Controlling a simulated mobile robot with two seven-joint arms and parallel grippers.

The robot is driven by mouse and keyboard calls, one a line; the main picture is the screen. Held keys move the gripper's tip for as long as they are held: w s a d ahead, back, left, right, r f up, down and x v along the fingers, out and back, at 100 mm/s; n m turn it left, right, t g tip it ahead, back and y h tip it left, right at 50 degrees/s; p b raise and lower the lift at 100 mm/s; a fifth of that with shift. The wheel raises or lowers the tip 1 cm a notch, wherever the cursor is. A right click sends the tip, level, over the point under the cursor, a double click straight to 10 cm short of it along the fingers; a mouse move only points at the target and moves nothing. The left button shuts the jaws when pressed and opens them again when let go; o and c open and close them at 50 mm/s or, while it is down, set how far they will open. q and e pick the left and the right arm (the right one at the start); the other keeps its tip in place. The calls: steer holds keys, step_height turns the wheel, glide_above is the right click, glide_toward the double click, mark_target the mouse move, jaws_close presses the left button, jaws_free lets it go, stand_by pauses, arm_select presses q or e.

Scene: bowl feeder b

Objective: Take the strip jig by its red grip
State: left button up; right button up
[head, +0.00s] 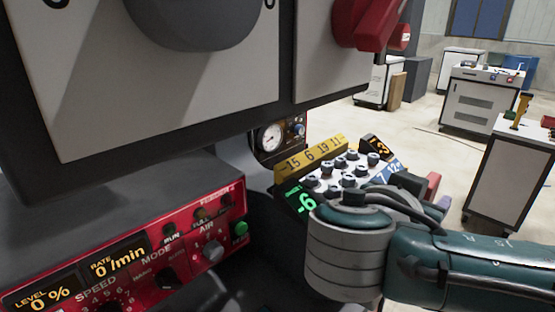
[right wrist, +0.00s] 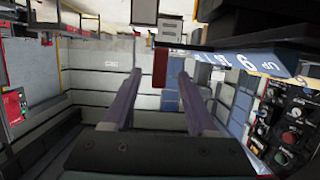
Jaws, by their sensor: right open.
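The strip jig (head: 345,172) appears to be the block of grey knobs with a yellow number strip and a blue strip, centre right in the head view. A red part (head: 432,187), likely its grip, shows at its right end. In the right wrist view the red grip (right wrist: 160,68) stands upright between the two fingertips in the picture; I see no contact. My right gripper (right wrist: 159,76) is open, with its purple-grey fingers on either side of the grip. In the head view only a little purple of it shows beyond my arm. My left gripper is out of view.
A red control panel (head: 125,255) with displays and knobs is at the lower left. A large grey-white cabinet (head: 150,85) overhangs the left. A pressure gauge (head: 272,137) sits left of the jig. Carts (head: 482,95) stand on open floor at the right.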

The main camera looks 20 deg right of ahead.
steer(key=x, duration=0.2)
steer(key=f+x, duration=0.1)
steer(key=x, duration=0.1)
steer(key=shift+d+f, duration=0.1)
steer(key=shift+d, duration=0.1)
steer(key=shift+a, duration=0.1)
jaws_close()
steer(key=shift+w, duration=0.1)
stand_by(1.0)
